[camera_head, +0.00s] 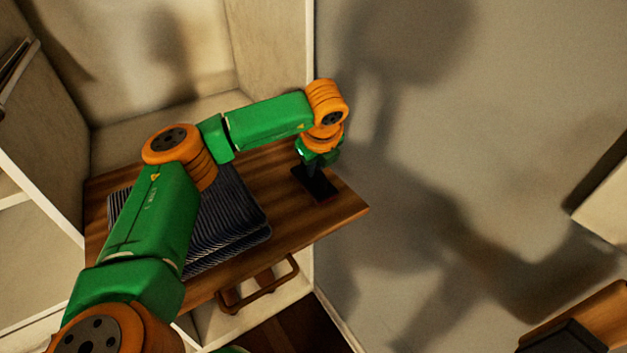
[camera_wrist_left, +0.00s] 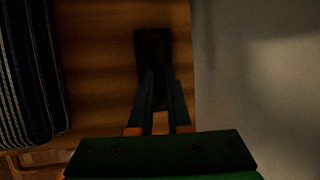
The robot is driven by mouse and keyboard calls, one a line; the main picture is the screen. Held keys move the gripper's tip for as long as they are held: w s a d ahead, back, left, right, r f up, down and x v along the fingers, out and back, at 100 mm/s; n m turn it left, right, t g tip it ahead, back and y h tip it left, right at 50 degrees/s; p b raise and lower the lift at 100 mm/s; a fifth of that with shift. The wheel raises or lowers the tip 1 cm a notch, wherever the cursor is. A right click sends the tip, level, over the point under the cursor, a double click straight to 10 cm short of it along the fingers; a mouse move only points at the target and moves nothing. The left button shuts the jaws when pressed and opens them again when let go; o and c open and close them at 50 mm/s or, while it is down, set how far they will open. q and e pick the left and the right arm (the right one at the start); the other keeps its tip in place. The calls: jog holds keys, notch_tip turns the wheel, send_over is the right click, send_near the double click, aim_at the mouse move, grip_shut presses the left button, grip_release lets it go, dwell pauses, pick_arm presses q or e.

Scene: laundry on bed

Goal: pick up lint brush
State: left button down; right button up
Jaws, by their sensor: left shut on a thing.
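The lint brush (camera_head: 325,187) is a dark, flat, narrow thing near the right end of the wooden surface. In the left wrist view its dark head (camera_wrist_left: 152,48) shows beyond the fingertips. My left gripper (camera_head: 314,172) points down over it. Its fingers (camera_wrist_left: 160,78) are shut on the brush, and they hide part of it. I cannot tell whether the brush rests on the wood or is slightly raised. My right gripper is not in view.
A stack of folded dark striped cloth (camera_head: 232,215) lies on the wooden surface (camera_head: 285,220), left of the brush and partly behind my left arm. A cabinet wall (camera_head: 270,50) stands behind. A drawer handle (camera_head: 262,290) is below the front edge.

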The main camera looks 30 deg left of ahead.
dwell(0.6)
pick_arm(q)
notch_tip(320, 180, up, 2)
jog(key=shift+r+b, duration=0.25)
jog(key=shift+b, duration=0.95)
jog(key=s+d+r, duration=0.2)
jog(key=s+r, duration=0.8)
jog(key=s, duration=0.3)
jog(key=shift+s+d+r+b, duration=0.3)
jog(key=shift+s+d, duration=0.05)
jog(key=shift+s, duration=0.05)
